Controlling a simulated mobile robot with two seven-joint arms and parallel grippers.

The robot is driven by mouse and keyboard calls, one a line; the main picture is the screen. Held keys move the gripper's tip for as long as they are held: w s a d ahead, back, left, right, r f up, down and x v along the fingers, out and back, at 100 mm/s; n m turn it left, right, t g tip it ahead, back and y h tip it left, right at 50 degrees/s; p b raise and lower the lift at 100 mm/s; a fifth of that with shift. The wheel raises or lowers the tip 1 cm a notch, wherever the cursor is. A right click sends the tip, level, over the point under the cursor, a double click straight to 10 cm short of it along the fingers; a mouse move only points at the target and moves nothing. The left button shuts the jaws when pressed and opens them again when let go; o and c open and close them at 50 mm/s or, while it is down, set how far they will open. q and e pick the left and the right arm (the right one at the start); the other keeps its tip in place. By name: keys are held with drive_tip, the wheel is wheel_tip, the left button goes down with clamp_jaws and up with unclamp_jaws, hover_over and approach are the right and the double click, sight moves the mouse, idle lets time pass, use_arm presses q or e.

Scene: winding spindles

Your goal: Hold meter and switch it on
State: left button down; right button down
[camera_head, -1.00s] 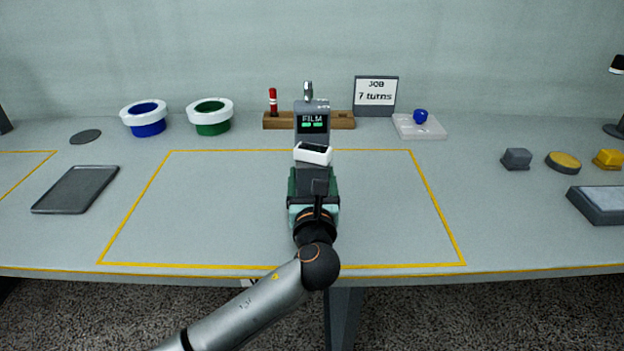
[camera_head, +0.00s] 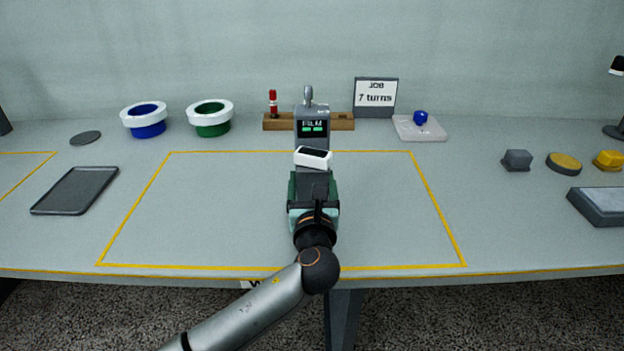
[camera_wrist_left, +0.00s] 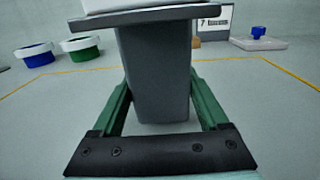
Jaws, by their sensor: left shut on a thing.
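The meter (camera_head: 312,115) is a grey upright device in the middle of the table, with a dark screen that reads FILM over two green lit marks. A white block with a dark top (camera_head: 313,158) sits on its near side below the screen. My left gripper (camera_head: 313,190) is shut on the meter's lower grey body, with its green fingers on either side. In the left wrist view the grey body (camera_wrist_left: 158,75) stands between the fingers, under a dark ledge. I cannot tell whether its base touches the table. My right gripper is out of view.
A yellow outline (camera_head: 200,265) marks mostly clear table around the meter. A wooden rack (camera_head: 342,122) with a red item and a job sign (camera_head: 376,96) stand behind.

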use_arm(q)
drive_tip(key=shift+f, duration=0.55)
unclamp_jaws()
drive_tip(key=shift+s, duration=0.1)
